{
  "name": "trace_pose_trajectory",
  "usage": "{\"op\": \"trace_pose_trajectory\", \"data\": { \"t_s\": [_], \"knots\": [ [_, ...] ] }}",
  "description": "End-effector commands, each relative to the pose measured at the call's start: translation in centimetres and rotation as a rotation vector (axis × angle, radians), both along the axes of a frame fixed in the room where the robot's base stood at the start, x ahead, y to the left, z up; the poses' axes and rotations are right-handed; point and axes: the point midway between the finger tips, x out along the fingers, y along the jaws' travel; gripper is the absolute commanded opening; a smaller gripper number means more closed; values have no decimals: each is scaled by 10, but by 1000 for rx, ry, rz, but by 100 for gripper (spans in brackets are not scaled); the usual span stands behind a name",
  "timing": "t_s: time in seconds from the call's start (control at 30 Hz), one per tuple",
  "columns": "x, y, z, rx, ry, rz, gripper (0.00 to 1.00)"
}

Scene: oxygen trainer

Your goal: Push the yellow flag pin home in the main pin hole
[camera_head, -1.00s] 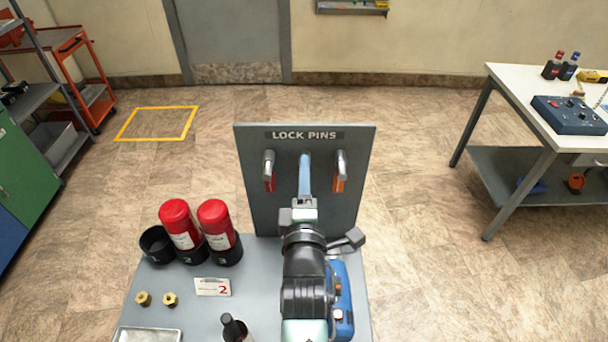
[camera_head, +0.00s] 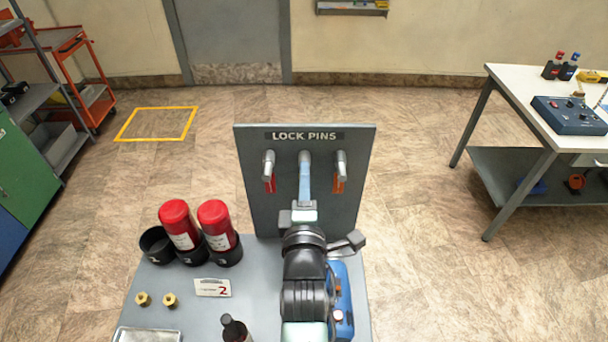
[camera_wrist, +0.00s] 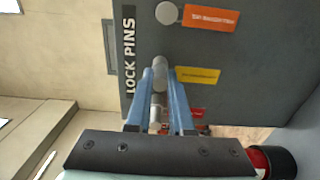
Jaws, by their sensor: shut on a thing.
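The yellow flag pin shows its grey end (camera_head: 304,157) in the middle position of the grey lock-pin board (camera_head: 267,218), between two other pins. Its yellow flag (camera_wrist: 197,75) shows in the wrist view, beside the fingertips; in the head view the fingers hide it. My gripper (camera_head: 305,178) is in front of the board, its blue fingers shut on the pin. In the wrist view my gripper (camera_wrist: 162,82) has the grey pin between its fingers. How deep the pin sits in its hole cannot be told.
A red-flagged pin (camera_head: 269,163) hangs close on the left and an orange-flagged pin (camera_head: 341,163) close on the right. Red bottles (camera_head: 178,224) in black cups stand on the bench at left. A blue case (camera_head: 341,300) lies beside my arm. The floor behind the board is clear.

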Motion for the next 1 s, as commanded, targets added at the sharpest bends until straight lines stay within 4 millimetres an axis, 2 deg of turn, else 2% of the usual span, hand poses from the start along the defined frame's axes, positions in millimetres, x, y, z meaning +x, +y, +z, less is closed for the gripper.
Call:
{"op": "trace_pose_trajectory", "data": {
  "t_s": [1.0],
  "knots": [
    [-42,0,0,0,2,0,0]
  ]
}}
